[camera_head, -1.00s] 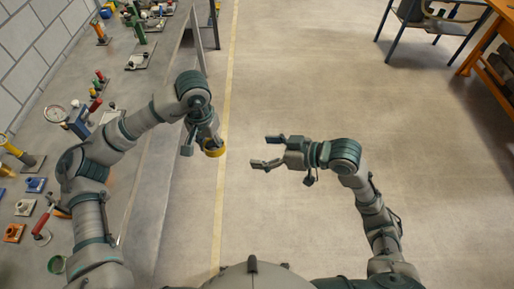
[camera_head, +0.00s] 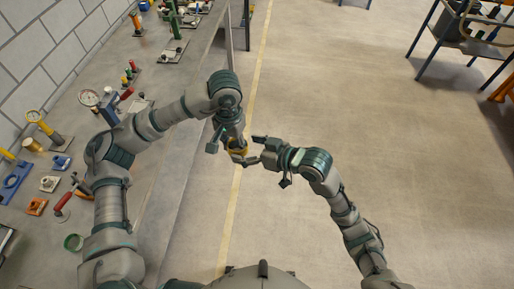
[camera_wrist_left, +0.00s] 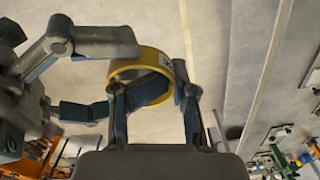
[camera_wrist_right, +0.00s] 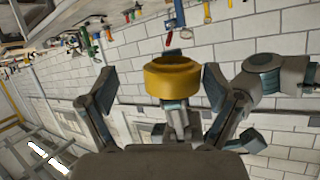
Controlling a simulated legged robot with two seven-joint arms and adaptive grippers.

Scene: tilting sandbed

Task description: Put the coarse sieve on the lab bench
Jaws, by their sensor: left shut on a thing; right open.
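A yellow ring-shaped piece, apparently the coarse sieve (camera_head: 238,151), is held in the air off the bench's front edge. My left gripper (camera_head: 228,147) is shut on it; the left wrist view shows the yellow ring (camera_wrist_left: 157,57) at its fingertips. My right gripper (camera_head: 251,149) is open and close by on the right. In the right wrist view the yellow sieve (camera_wrist_right: 172,78) sits between the right gripper's spread fingers (camera_wrist_right: 158,88). I cannot tell whether they touch it. The lab bench (camera_head: 150,70) runs along the left.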

